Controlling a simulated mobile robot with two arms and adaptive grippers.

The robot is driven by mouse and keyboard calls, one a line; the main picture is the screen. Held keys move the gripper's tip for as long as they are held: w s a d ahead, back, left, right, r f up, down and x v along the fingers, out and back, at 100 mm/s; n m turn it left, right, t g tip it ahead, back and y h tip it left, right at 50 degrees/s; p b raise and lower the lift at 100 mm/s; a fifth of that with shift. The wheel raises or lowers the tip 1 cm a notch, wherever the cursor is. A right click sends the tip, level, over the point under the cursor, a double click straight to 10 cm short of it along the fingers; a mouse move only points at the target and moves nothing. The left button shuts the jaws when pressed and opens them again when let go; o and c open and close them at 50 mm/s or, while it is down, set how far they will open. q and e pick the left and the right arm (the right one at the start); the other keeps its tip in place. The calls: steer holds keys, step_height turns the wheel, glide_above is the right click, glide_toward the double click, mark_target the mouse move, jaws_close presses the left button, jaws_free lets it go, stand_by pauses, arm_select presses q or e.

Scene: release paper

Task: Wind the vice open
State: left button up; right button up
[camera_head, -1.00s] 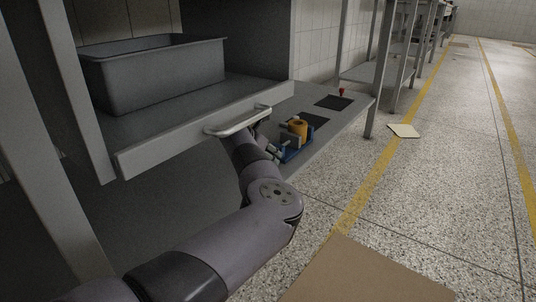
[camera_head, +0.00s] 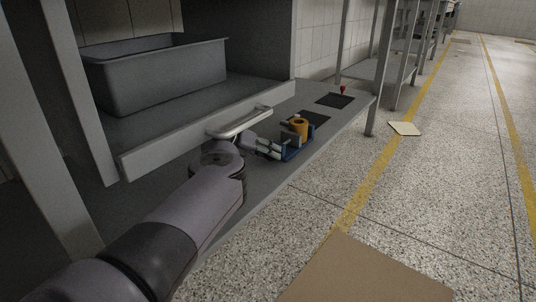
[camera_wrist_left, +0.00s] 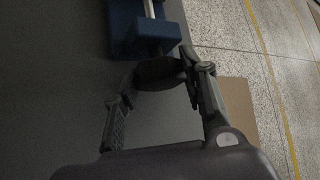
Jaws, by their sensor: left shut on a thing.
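The blue vice (camera_head: 291,156) sits on the low grey shelf, near its front edge. An orange ring-shaped piece (camera_head: 299,126) stands upright at its jaws; I cannot tell how tightly they hold it. My left gripper (camera_head: 271,149) reaches the vice's near end from the left. In the left wrist view the vice's blue body (camera_wrist_left: 137,30) is at the top, with a pale rod along it. The dark round handle (camera_wrist_left: 158,72) at its end lies between the fingertips of my left gripper (camera_wrist_left: 160,80), which is shut on it. My right gripper is out of view.
Dark mats (camera_head: 334,101) and a small red item (camera_head: 342,90) lie farther along the shelf. Open floor is on the right.

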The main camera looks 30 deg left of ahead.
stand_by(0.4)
arm_select(q)
steer(key=o, duration=1.1)
steer(key=shift+o, duration=0.2)
